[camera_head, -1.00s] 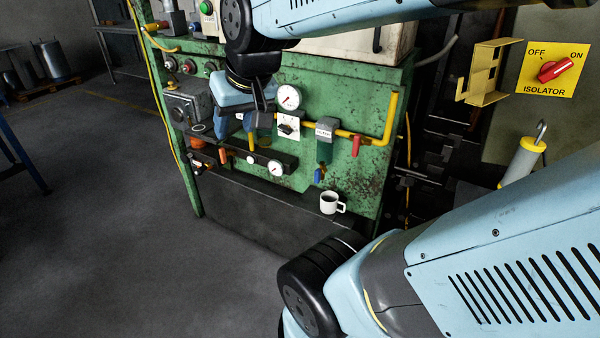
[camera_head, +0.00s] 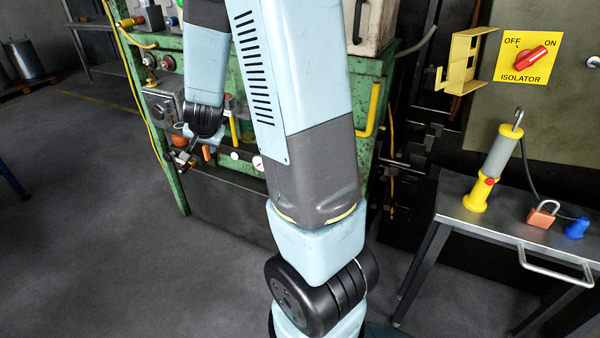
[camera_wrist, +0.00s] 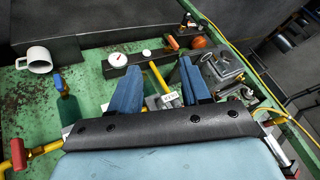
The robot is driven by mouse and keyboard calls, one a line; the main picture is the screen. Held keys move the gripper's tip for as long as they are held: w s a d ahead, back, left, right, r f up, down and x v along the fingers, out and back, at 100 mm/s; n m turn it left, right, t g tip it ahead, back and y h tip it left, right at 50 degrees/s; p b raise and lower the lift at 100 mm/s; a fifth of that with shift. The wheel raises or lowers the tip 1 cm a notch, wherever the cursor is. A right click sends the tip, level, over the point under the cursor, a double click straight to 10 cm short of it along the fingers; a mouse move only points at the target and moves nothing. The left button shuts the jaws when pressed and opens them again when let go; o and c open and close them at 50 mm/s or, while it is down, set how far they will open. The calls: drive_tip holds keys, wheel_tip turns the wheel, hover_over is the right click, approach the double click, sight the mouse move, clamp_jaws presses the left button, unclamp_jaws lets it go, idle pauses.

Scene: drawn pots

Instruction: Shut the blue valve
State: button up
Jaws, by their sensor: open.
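A small blue valve handle (camera_wrist: 58,83) shows at the left in the wrist view, at the end of a dark green filter bowl (camera_wrist: 68,108). My arm hides that part of the panel in the head view. My gripper (camera_wrist: 158,70) is open, with its two blue fingers apart and nothing held. In the wrist view the blue handle lies to the left of both fingers, clear of them. In the head view my gripper (camera_head: 188,157) is in front of the left part of the green panel (camera_head: 235,112).
A white mug (camera_wrist: 36,59) stands near the blue handle. A gauge (camera_wrist: 117,60), a yellow handle (camera_wrist: 157,76) and a red handle (camera_wrist: 18,154) are around. At the right, a side table (camera_head: 520,222) holds a lamp (camera_head: 493,165) and padlock (camera_head: 543,213).

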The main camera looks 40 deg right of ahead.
drive_tip(key=w+d+f+m+g+h, duration=0.1)
drive_tip(key=d+f+m+h, duration=0.15)
drive_tip(key=d+f, duration=0.4)
drive_tip(key=w+d+f+m+h, duration=0.1)
drive_tip(key=d+f+m+h, duration=0.2)
drive_tip(key=f, duration=0.6)
drive_tip(key=s+d+f+n+h, duration=0.2)
drive_tip(key=s+d+f+h, duration=0.8)
drive_tip(key=d, duration=0.2)
drive_tip(key=x, duration=1.2)
drive_tip(key=shift+w+d+r, duration=0.2)
drive_tip(key=shift+d, duration=0.15)
drive_tip(key=shift+m, duration=0.25)
